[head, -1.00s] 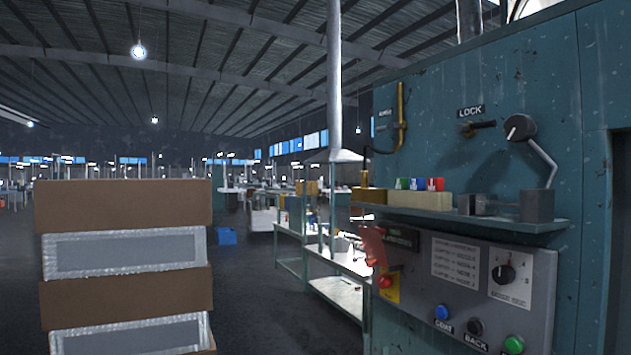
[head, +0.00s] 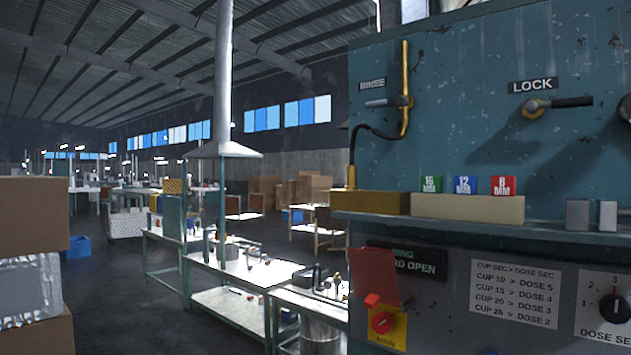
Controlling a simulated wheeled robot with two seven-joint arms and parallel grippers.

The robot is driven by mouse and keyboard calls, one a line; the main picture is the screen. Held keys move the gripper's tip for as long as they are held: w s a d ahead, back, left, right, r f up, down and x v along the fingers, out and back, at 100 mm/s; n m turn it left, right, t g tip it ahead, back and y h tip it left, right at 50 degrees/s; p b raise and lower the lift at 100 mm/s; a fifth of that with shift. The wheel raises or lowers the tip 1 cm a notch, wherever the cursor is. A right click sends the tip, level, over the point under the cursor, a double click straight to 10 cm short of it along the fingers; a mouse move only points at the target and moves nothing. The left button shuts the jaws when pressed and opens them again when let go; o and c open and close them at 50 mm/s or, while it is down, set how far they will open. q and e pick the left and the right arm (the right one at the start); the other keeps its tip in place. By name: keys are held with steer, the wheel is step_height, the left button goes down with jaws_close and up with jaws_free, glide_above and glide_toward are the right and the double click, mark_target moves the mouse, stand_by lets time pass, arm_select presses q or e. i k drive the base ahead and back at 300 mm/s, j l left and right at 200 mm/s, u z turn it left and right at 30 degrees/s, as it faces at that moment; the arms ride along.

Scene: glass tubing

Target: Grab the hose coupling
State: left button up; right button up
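No part is clearly marked as the hose coupling. In the head view a black hose (head: 372,131) loops from a brass pipe (head: 405,95) on the teal machine down to a small upright brass fitting (head: 351,176). That fitting stands on a brass block (head: 370,203) at the left end of the machine's shelf. Beside it, a beige block (head: 467,208) carries a green "16 MM" tag (head: 431,184), a blue "12 MM" tag (head: 465,185) and a red "8 MM" tag (head: 502,185). Neither of my grippers is in view.
The teal machine (head: 460,110) fills the right, with a LOCK lever (head: 570,102), RINSE lever (head: 383,102) and two small grey blocks (head: 578,214). A red flap (head: 377,275) hangs below the shelf. Worktables (head: 240,268) stand behind left; stacked cardboard boxes (head: 30,220) are far left.

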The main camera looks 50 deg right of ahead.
mark_target(351, 171)
steer(key=i+z, duration=0.4)
steer(key=i+j+z, duration=0.25)
steer(key=z, duration=0.2)
steer(key=i+j+z, duration=0.4)
